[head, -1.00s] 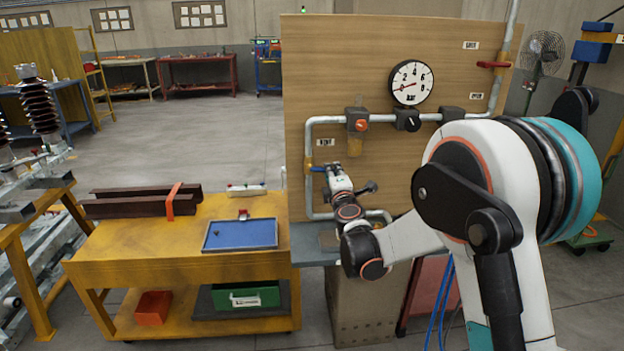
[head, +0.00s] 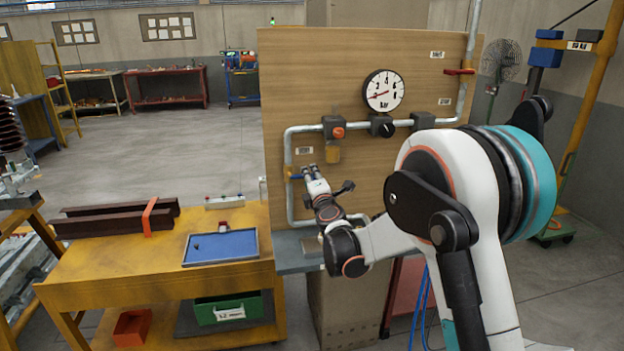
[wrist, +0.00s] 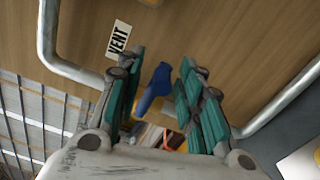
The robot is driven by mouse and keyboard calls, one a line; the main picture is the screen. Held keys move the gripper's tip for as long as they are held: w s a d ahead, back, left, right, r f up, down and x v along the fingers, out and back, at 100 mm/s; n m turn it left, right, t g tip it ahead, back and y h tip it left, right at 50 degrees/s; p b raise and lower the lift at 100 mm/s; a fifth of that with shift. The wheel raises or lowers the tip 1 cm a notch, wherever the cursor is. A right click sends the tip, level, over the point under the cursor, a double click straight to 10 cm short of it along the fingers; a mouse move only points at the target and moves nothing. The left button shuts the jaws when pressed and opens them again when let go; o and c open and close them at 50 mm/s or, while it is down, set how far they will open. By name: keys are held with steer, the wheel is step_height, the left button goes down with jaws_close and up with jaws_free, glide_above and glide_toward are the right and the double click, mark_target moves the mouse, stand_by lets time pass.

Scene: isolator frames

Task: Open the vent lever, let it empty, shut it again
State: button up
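The blue vent lever (wrist: 155,88) shows in the wrist view between my gripper's teal-padded fingers, near the VENT label (wrist: 119,38). My gripper (wrist: 160,98) is open around the lever, with gaps on both sides of it. In the head view the lever (head: 295,176) is a small blue piece on the left vertical pipe, and my gripper (head: 308,172) reaches up to it, partly hiding it. Whether the valve is open or shut I cannot tell. The round pressure gauge (head: 384,90) has its red needle pointing left, toward the low end of the scale.
The wooden panel (head: 340,60) carries grey pipes, an orange knob (head: 338,132), a black knob (head: 386,129) and a red lever (head: 459,72) at upper right. A yellow bench (head: 100,262) with a blue tray (head: 221,259) stands left. Floor behind it is clear.

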steer(key=shift+d, duration=0.15)
steer(key=shift+s+d, duration=0.1)
steer(key=shift+s, duration=0.15)
steer(key=v, duration=1.1)
steer(key=shift+s, duration=0.15)
